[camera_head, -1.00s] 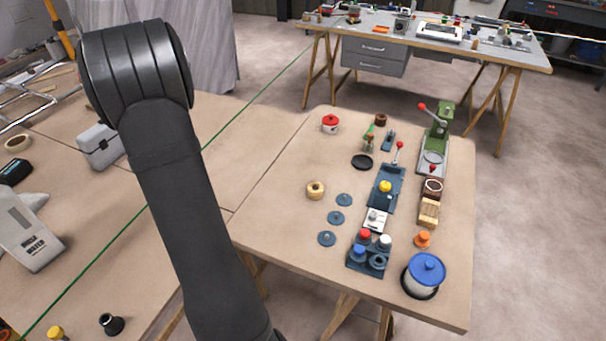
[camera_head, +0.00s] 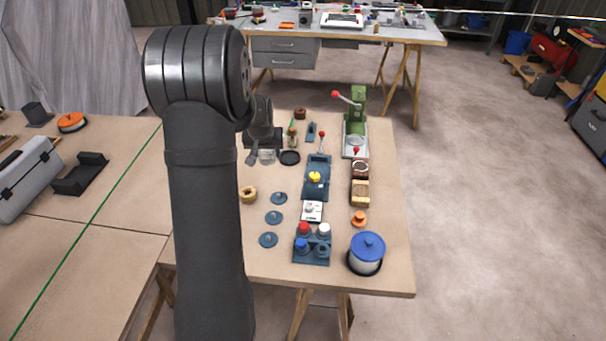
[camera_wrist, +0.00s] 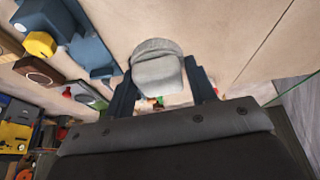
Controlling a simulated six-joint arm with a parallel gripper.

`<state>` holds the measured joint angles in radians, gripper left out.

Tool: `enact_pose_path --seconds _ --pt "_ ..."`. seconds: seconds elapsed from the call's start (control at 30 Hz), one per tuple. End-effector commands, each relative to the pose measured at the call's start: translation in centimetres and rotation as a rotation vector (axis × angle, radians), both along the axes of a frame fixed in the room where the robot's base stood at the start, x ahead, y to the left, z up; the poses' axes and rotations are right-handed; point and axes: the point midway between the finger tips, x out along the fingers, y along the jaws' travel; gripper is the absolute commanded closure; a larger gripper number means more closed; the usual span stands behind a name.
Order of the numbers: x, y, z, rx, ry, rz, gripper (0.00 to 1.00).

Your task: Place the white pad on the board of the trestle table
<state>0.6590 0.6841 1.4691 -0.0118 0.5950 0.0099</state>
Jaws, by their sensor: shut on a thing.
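My gripper (camera_head: 266,153) shows just right of my arm in the head view, over the far left part of the trestle table's board (camera_head: 391,222). It is shut on the white pad (camera_head: 267,157), a small pale piece between the fingers. In the wrist view the pad (camera_wrist: 157,66) is a rounded, grey-white block, with a dark finger of my gripper (camera_wrist: 163,92) on each side. The tan board (camera_wrist: 215,28) shows behind it. I cannot tell how far the pad is above the board. My arm hides the board's left side.
A black disc (camera_head: 290,158) lies just right of the pad. A blue press with a yellow knob (camera_head: 315,178), a green lever press (camera_head: 355,125), a wooden ring (camera_head: 248,195), blue discs (camera_head: 274,217) and a blue-lidded pot (camera_head: 366,252) stand around.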

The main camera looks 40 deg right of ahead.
Motion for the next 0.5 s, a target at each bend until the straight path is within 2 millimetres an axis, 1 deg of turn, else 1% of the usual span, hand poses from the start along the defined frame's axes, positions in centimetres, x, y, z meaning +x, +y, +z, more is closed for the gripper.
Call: enact_pose_path --seconds 0.03,0.1,0.2,0.3,0.4,0.47,0.5 --pt "-1.3 -1.8 0.0 0.000 0.000 -0.032 0.72" --pt "-2.8 -3.7 0.0 -0.001 0.000 -0.064 0.72" --pt "-4.4 -5.6 0.0 -0.001 0.000 -0.097 0.72" --pt "-5.4 -6.6 0.0 -0.001 0.000 -0.117 0.72" --pt "-5.2 -6.8 -0.4 -0.001 0.000 -0.123 0.72" --pt "-4.4 -6.5 -0.9 -0.001 0.000 -0.124 0.72" --pt "-3.7 -6.1 -1.4 0.000 0.001 -0.121 0.72"
